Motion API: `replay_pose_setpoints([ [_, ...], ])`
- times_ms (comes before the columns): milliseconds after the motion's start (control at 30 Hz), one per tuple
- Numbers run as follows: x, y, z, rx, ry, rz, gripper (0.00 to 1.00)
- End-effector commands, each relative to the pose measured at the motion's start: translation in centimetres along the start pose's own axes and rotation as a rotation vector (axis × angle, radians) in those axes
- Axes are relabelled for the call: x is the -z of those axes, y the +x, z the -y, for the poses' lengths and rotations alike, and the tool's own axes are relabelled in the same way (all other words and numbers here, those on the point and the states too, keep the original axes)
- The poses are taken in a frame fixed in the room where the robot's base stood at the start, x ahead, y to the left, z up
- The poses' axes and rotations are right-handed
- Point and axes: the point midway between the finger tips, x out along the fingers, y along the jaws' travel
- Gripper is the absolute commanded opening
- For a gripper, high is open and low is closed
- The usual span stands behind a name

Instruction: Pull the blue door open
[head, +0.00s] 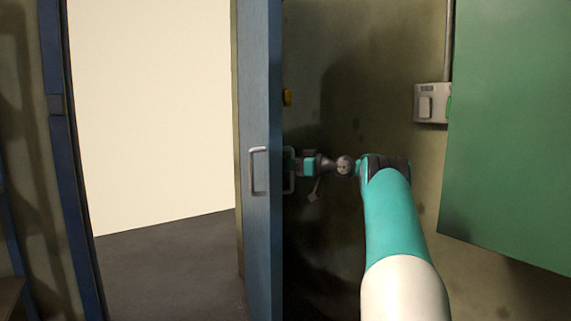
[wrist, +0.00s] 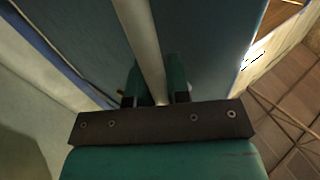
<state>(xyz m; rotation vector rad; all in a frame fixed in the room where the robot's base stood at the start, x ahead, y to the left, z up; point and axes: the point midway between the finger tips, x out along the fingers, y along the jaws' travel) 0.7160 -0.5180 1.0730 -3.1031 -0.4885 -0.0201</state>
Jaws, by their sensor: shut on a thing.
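The blue door (head: 261,80) stands swung open, seen nearly edge-on in the head view, with the doorway clear to its left. A metal pull handle (head: 258,171) shows on its left face and another handle bar on its right face. My gripper (head: 293,166) reaches the right-face handle from the right. In the wrist view the pale handle bar (wrist: 143,45) runs between the two green fingers of my gripper (wrist: 158,92), which are shut on it. The door's face (wrist: 205,40) fills much of that view behind the bar. The fingertips' exact contact is partly hidden.
The doorway shows a pale wall (head: 150,110) and dark floor (head: 170,270) beyond. A blue door frame post (head: 60,140) stands at left. A grey switch box (head: 431,103) is on the wall, and a large green panel (head: 515,130) hangs at right, near my arm.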

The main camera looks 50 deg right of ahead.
Motion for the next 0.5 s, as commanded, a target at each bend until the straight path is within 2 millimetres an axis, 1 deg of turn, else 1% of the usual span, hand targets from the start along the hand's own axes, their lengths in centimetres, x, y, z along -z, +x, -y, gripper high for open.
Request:
replay_pose_setpoints([
  [33,-0.73,-0.20,0.10,0.013,0.010,0.012,0.00],
  [467,-1.23,-0.67,0.22,0.027,0.017,0.018,0.00],
  [500,-1.25,-0.67,0.22,0.027,0.018,0.018,0.19],
])
